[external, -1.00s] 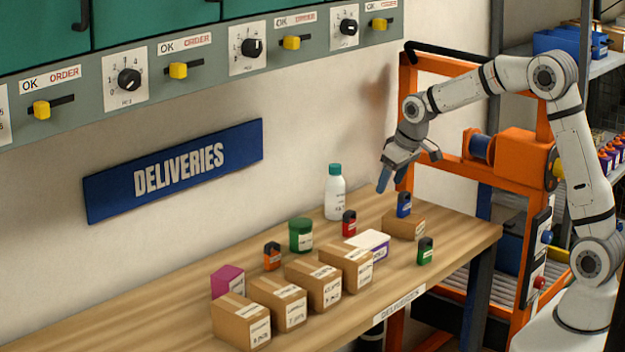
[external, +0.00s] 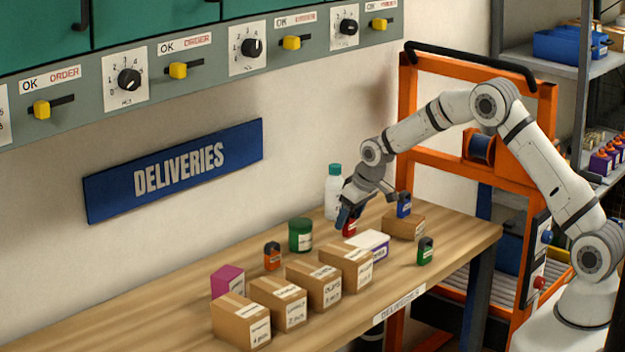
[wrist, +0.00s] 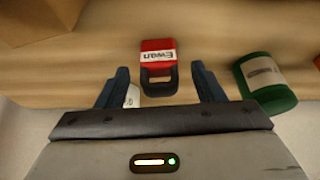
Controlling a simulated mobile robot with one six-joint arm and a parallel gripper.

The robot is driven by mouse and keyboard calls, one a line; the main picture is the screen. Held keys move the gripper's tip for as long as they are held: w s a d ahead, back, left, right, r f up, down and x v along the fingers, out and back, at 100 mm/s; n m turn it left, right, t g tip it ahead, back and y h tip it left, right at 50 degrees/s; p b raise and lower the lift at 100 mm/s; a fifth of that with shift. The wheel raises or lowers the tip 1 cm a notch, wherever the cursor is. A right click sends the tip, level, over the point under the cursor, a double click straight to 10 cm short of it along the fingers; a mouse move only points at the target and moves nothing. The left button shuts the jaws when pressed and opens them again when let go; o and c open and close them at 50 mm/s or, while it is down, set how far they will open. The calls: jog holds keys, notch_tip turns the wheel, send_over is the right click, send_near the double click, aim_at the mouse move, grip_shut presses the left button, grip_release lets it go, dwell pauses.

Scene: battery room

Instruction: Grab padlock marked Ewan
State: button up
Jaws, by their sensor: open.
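The red padlock marked Ewan (wrist: 158,65) lies ahead of my gripper in the wrist view, with its dark shackle toward me. Its label reads upside down. My gripper (wrist: 160,88) is open, one blue finger on each side of the shackle end, with nothing held. In the external view my gripper (external: 346,215) is low over the bench, and the red padlock (external: 350,228) shows partly behind it. Other padlocks are an orange one (external: 272,256), a green one (external: 425,251) and a blue one (external: 404,205) on a small carton.
A white bottle (external: 333,185) stands close behind my gripper. A green tub (external: 300,235) is to the left, and a white-lidded box (external: 368,243) is just in front. Several cartons (external: 312,285) line the front of the bench (external: 180,315). The bench's left part is clear.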

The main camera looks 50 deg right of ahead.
jog(key=shift+w+f, duration=0.2)
jog(key=shift+f, duration=0.25)
jog(key=c, duration=1.1)
